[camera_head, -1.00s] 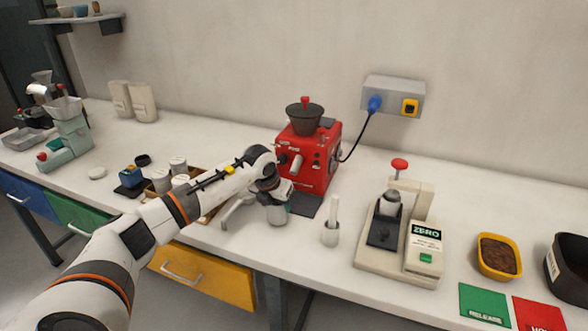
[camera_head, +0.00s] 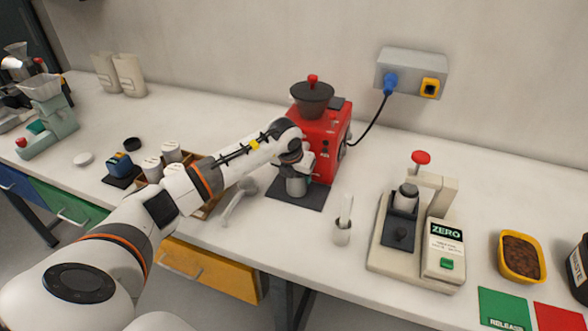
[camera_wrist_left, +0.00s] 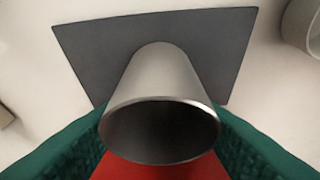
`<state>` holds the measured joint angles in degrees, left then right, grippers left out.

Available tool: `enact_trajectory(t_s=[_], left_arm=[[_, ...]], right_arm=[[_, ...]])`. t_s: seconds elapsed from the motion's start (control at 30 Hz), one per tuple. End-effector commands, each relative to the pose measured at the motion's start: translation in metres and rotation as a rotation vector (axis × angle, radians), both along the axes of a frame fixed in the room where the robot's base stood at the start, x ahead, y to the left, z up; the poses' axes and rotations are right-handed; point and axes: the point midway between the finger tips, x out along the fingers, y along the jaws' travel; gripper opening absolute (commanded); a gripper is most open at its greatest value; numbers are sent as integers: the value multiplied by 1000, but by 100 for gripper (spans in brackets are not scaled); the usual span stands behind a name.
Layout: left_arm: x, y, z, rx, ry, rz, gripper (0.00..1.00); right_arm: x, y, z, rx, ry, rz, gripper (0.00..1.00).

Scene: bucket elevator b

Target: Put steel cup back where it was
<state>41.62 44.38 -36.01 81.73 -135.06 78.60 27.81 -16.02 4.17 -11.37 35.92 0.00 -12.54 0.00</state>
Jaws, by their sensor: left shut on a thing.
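The steel cup (camera_head: 296,186) is a small grey metal cup at the front of the red grinder (camera_head: 322,128). It is over or on the dark mat (camera_head: 312,197); I cannot tell if it touches. My left gripper (camera_head: 292,171) is shut on the cup, from above in the head view. In the left wrist view the cup (camera_wrist_left: 160,100) shows its open, empty-looking rim toward the camera, between the green finger pads of my left gripper (camera_wrist_left: 160,135). The dark mat (camera_wrist_left: 100,50) lies beyond it. My right gripper is not in view.
A grey handled tool (camera_head: 232,208) lies to the left, by a wooden tray of canisters (camera_head: 172,153). A press (camera_head: 405,215) and a ZERO scale box (camera_head: 444,250) stand right.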

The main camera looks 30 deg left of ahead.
Motion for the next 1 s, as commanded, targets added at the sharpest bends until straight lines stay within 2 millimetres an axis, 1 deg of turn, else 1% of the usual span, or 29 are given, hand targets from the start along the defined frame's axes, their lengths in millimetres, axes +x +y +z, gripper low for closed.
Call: enact_trajectory(t_s=[0.03,0.1,0.23,0.27,0.3,0.4,0.6,0.73,0.77,0.87,1.0], left_arm=[[-1,0,-2,0,5,0,5],[-1,0,-2,0,4,0,5],[-1,0,-5,0,3,0,5],[-1,0,-5,0,3,0,53],[-1,0,-4,1,2,0,59],[-1,1,-4,1,2,0,73],[0,1,-3,0,1,0,73],[0,1,1,0,1,0,73],[-1,1,2,0,0,0,73],[-6,0,14,1,-3,-2,73],[-16,-1,40,2,-6,-3,73]], right_arm=[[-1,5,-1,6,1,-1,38],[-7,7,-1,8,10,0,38],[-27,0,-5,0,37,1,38],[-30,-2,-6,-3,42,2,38],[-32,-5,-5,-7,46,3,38],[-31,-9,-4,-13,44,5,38],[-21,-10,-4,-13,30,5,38],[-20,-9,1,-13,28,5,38],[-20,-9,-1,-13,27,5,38],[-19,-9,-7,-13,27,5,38],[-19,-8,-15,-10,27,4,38]])
